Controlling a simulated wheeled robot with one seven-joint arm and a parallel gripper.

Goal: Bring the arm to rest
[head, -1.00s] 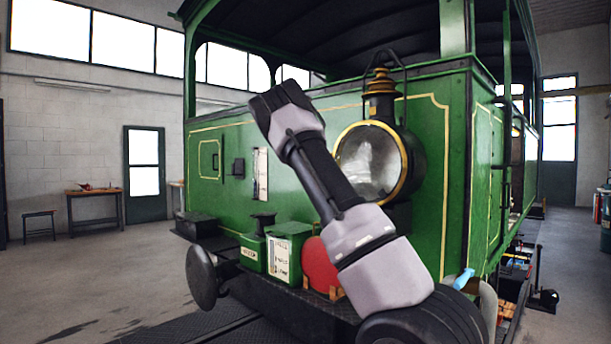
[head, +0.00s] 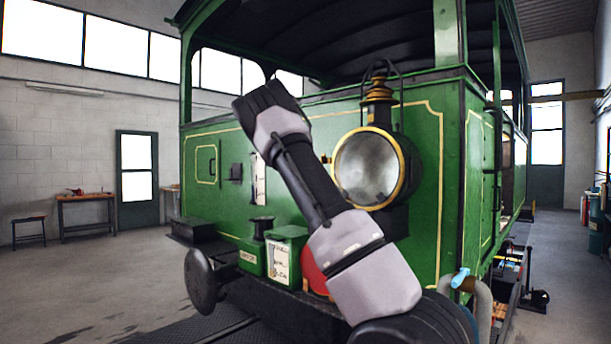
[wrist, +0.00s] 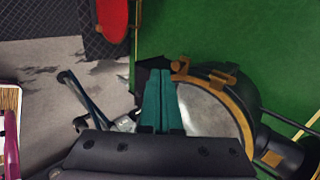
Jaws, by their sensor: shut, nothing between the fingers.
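My arm (head: 325,205) rises from the bottom of the head view and leans up to the left in front of the green steam tram (head: 422,150). Its bent upper joint stands left of the brass-rimmed headlamp (head: 368,170). My gripper does not show clearly in the head view. In the wrist view my gripper (wrist: 158,75) has its two teal fingers together, with nothing held. The headlamp (wrist: 207,108) lies just right of the fingers there, partly behind them; I cannot tell whether they touch it.
A red round object (head: 314,273), a box with a white label (head: 282,262) and a buffer (head: 201,282) are at the tram's front end. A light-blue object (head: 460,277) sits at its right corner. A workbench (head: 86,200) stands far left; the left floor is open.

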